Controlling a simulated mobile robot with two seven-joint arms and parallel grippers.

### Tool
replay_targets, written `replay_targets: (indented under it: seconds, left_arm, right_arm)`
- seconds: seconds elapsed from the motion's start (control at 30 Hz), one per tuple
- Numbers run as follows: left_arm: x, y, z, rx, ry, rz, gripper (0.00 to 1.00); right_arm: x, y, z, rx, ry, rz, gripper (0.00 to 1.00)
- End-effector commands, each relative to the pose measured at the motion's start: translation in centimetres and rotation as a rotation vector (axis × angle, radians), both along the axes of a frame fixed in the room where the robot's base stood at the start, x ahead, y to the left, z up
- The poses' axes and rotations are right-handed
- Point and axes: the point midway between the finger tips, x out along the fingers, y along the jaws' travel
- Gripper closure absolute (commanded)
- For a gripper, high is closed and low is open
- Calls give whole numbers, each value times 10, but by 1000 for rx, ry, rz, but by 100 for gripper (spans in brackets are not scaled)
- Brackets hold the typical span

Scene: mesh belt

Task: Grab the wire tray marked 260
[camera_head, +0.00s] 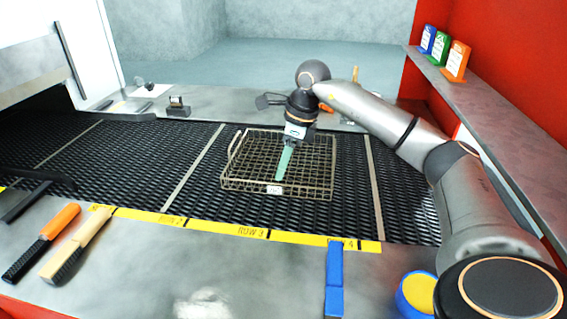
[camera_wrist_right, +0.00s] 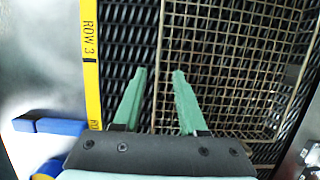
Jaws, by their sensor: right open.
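The wire tray (camera_head: 312,191) is a shallow tan mesh basket on the black mesh belt, with a raised handle at its left end. A small white tag (camera_head: 274,190) hangs on its front side; its digits are too small to read surely. My right gripper (camera_head: 281,176) points down over the tray's front part, its green fingers open and empty. In the right wrist view the open fingertips (camera_wrist_right: 159,72) stand apart on either side of the tray's near edge wire, with the tray mesh (camera_wrist_right: 240,60) to the right. Finger height against the rim is unclear. My left gripper is not in view.
A yellow strip with row marks (camera_head: 240,230) runs along the belt's front edge. Two brushes (camera_head: 75,247) lie at left front. A blue block (camera_head: 334,280) and a yellow-topped blue round object (camera_head: 418,291) sit at right front. A red-walled shelf (camera_head: 490,110) stands right.

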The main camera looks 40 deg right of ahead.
Motion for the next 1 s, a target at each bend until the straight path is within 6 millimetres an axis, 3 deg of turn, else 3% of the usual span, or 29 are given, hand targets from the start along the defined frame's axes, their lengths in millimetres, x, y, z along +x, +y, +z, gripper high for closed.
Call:
replay_targets:
  seconds: [0.4, 0.7, 1.0]
  left_arm:
    - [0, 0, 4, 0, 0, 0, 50]
    - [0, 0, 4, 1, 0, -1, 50]
    - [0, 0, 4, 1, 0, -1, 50]
  right_arm:
    - [9, 12, -48, 0, 1, 0, 59]
    - [10, 13, -52, -1, -1, 1, 60]
    - [10, 13, -51, -1, -1, 1, 94]
